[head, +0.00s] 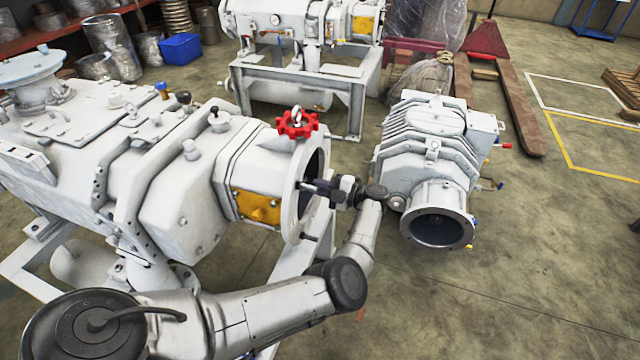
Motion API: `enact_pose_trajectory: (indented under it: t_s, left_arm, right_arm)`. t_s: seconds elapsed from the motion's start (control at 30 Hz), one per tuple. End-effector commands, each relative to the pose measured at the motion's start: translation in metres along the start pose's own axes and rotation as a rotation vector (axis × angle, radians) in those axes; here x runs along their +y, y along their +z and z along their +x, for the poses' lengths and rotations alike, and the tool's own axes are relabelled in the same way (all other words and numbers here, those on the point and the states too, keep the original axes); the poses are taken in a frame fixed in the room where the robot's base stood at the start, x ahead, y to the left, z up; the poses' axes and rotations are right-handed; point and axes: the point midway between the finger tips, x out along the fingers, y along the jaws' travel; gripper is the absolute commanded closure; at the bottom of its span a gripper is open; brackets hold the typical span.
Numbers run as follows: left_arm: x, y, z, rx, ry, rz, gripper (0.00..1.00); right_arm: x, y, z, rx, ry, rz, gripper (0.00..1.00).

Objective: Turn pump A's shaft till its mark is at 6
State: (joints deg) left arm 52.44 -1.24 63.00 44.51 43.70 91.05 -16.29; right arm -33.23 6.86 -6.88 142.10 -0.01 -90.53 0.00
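A large white pump (150,175) on a frame fills the left. I see no letter on it that tells whether it is pump A. Its round end flange (291,212) faces right, around a dark opening. A short dark shaft-like part (308,187) sticks out there. My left gripper (322,189) is at this opening, in line with that part and seemingly touching it. The fingers are small and dark, so I cannot tell whether they are shut on it. No mark or numbers can be read. My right gripper is not in view.
A red star-shaped handwheel (298,124) sits above the flange, close to my gripper. A second white pump (428,150) stands on the floor to the right, its round port facing forward. Another machine (300,22) stands behind. The floor at lower right is clear.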

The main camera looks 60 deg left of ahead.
Motion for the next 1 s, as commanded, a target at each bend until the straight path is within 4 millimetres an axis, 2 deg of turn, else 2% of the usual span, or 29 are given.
enact_pose_trajectory:
  t_s: [0.6, 1.0]
  left_arm:
    - [-0.001, -0.002, 0.0, 0.0, 0.0, 0.587, 1.0]
    - [-0.002, -0.002, 0.0, 0.0, 0.001, 0.908, 1.0]
  right_arm:
    - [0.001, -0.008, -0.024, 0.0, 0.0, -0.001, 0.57]
    - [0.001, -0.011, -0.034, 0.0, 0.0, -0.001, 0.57]
